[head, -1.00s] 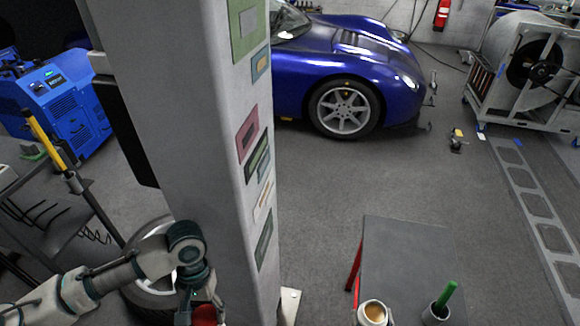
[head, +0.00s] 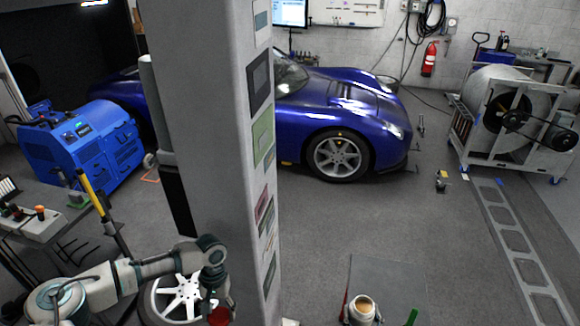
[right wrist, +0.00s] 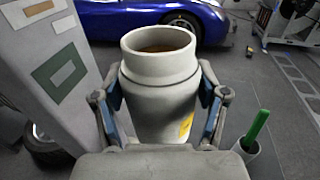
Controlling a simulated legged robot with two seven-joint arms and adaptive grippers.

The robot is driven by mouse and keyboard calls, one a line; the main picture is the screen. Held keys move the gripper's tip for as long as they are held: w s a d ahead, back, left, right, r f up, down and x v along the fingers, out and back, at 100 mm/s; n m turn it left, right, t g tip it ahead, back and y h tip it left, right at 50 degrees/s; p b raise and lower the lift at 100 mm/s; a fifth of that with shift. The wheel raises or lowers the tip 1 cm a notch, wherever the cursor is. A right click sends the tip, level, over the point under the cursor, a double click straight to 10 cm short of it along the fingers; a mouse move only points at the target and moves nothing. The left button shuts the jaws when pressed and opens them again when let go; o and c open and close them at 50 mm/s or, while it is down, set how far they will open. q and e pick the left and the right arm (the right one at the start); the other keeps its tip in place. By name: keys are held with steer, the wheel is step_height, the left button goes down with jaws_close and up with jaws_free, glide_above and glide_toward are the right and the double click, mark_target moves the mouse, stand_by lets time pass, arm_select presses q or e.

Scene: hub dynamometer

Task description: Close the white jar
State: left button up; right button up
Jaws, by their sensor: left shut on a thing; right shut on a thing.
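The white jar (right wrist: 160,85) stands upright in the right wrist view, with its mouth open and something brown inside. A yellow mark shows on its side. My right gripper (right wrist: 160,105) is shut around the jar, one finger on each side. In the head view the jar (head: 363,309) appears at the bottom edge, in front of the grey tabletop. My left gripper (head: 217,296) is at the bottom of the head view, left of the pillar's base, shut on a red thing (head: 220,316). The frame's edge cuts off the red thing, so its shape is unclear.
A pale pillar (head: 215,130) stands between my left gripper and the jar. A grey tabletop (head: 395,275) lies below the jar. A cup with a green stick (right wrist: 256,132) stands right of the jar. Open floor surrounds the table.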

arm_select(q)
steer(key=shift+d, duration=0.15)
arm_select(e)
steer(key=shift+d, duration=0.15)
steer(key=s+a+r+n+g+y, duration=0.1)
steer(key=a+n+g+y, duration=0.3)
steer(key=a+n+y, duration=0.4)
steer(key=a+y, duration=0.3)
steer(key=a, duration=0.3)
steer(key=shift+s+a+y, duration=0.25)
steer(key=shift+a+y, duration=0.05)
steer(key=shift+a, duration=0.1)
arm_select(q)
steer(key=d+r+m+t, duration=0.1)
steer(key=d+r, duration=0.3)
steer(key=d, duration=0.4)
steer(key=d+r+m+t, duration=0.1)
steer(key=d+r, duration=0.4)
steer(key=d, duration=0.3)
steer(key=s+d+r+m+t, duration=0.1)
steer(key=d+r, duration=0.3)
steer(key=d, duration=0.4)
steer(key=shift+d+r+m, duration=0.3)
steer(key=shift+r, duration=0.1)
steer(key=shift+s, duration=0.1)
